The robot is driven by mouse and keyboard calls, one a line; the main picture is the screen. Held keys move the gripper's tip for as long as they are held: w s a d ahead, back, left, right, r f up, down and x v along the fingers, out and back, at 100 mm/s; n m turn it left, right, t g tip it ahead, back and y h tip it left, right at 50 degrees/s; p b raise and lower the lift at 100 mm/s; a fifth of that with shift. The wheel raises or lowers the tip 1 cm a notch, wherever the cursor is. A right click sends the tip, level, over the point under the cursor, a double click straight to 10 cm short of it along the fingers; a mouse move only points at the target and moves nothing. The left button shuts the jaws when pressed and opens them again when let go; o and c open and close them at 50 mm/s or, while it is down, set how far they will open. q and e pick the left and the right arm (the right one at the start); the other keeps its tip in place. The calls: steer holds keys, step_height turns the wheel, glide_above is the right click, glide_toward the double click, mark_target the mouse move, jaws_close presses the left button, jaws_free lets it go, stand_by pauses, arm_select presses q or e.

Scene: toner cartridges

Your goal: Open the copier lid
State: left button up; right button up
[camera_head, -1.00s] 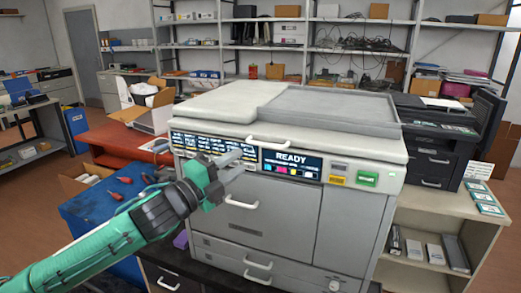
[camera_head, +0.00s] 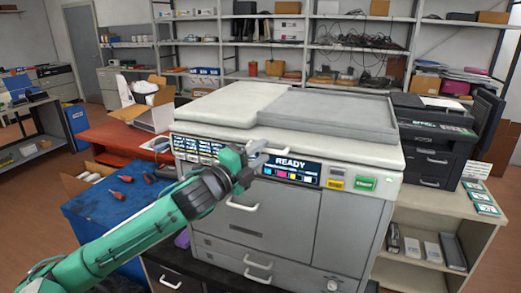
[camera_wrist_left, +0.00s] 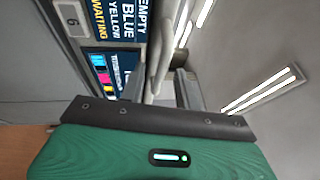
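The copier (camera_head: 270,215) is a large grey-white machine with a READY display on its front. Its lid (camera_head: 232,106) lies flat and shut on top. The lid's light bar handle sits at the front edge, largely hidden behind my gripper in the head view. My left gripper (camera_head: 259,155) is at this handle, in front of the display strip. In the left wrist view the handle (camera_wrist_left: 160,45) runs between the two fingers of my left gripper (camera_wrist_left: 160,88), with gaps visible beside it, so the fingers look open around it. My right gripper is out of view.
A blue cabinet top (camera_head: 105,210) with red-handled tools is left of the copier. A red table (camera_head: 120,140) with an open box (camera_head: 152,105) stands behind it. A black printer (camera_head: 435,140) is at the right. Shelves line the back wall; space above the lid is clear.

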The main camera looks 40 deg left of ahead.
arm_select(q)
steer(key=shift+w+d, duration=0.1)
steer(key=shift+w, duration=0.2)
jaws_close()
steer(key=shift+r, duration=0.1)
